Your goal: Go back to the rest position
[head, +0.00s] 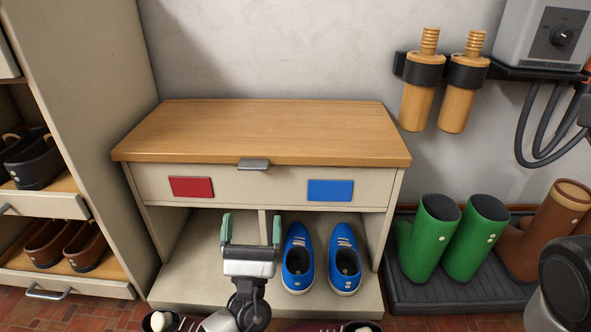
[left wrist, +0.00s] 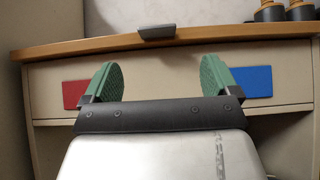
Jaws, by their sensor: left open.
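My left gripper (head: 250,230) is open and empty, with its green-padded fingers apart in front of the cabinet's lower opening. It also shows in the left wrist view (left wrist: 160,82), facing the cabinet front. The cabinet has a wooden top (head: 262,130) and a drawer front with a red label (head: 191,187) and a blue label (head: 330,190). A pair of blue shoes (head: 298,258) stands in the right compartment, just right of the gripper. No shoe shows in the visible part of the left compartment. My right gripper is not in view.
Dark shoes (head: 160,321) lie on the floor in front, partly cut off. Green boots (head: 428,238) and a brown boot (head: 545,230) stand on a black tray (head: 420,296) at right. A shoe shelf (head: 95,130) stands at left. The wooden top is clear.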

